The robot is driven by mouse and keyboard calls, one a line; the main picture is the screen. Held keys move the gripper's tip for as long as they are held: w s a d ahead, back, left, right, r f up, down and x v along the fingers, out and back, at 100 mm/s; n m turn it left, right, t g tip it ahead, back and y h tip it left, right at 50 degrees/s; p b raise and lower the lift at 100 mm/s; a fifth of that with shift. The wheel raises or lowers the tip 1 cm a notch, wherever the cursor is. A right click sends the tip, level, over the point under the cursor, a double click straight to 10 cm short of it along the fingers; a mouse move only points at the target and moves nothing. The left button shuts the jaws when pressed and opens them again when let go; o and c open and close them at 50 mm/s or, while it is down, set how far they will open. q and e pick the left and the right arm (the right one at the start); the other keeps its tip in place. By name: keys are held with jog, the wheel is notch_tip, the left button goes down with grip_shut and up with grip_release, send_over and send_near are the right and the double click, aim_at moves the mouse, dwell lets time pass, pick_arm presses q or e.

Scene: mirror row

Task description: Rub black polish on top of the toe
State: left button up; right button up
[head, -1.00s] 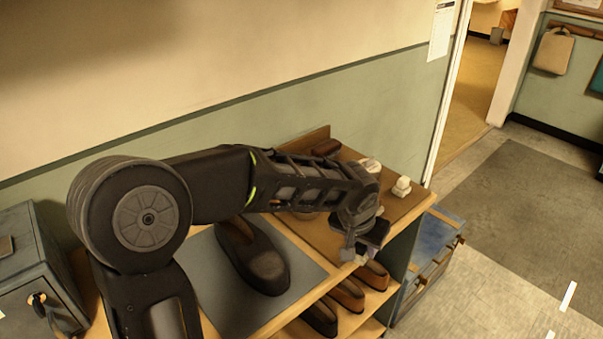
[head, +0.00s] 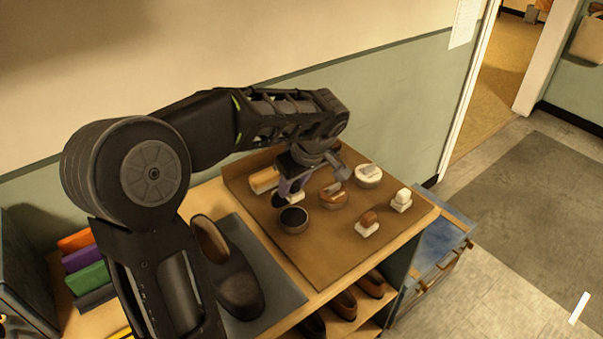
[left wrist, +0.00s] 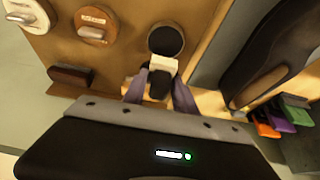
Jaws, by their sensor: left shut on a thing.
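A black shoe (head: 225,270) lies on a grey mat (head: 268,272) at the left of the bench; it also shows in the left wrist view (left wrist: 262,60). An open round tin of black polish (head: 293,220) stands on the brown tray (head: 340,250); it also shows in the left wrist view (left wrist: 166,38). My left gripper (head: 290,188) is shut on a dauber with a dark handle and a white pad (left wrist: 163,64). The pad is beside or just above the near rim of the black tin; contact cannot be told.
A brown tin (head: 334,196) and a pale tin (head: 369,176) stand on the tray. A brown-handled dauber (head: 368,222) and a white dauber (head: 401,200) stand at its right. Shoes (head: 343,303) fill the shelf below.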

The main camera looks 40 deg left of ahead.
aim_at(290, 214)
pick_arm(q)
jog(key=shift+s, duration=0.15)
jog(key=shift+f, duration=0.2)
jog(key=shift+f+b, duration=1.35)
jog(key=shift+f, duration=1.45)
jog(key=shift+f+b, duration=0.5)
jog(key=shift+b, duration=0.05)
jog(key=shift+d+f+b, duration=0.1)
jog(key=shift+f+b, duration=0.05)
jog(key=shift+b, duration=0.25)
dwell(0.9)
jog(key=shift+r+p, duration=1.85)
jog(key=shift+r, duration=1.8)
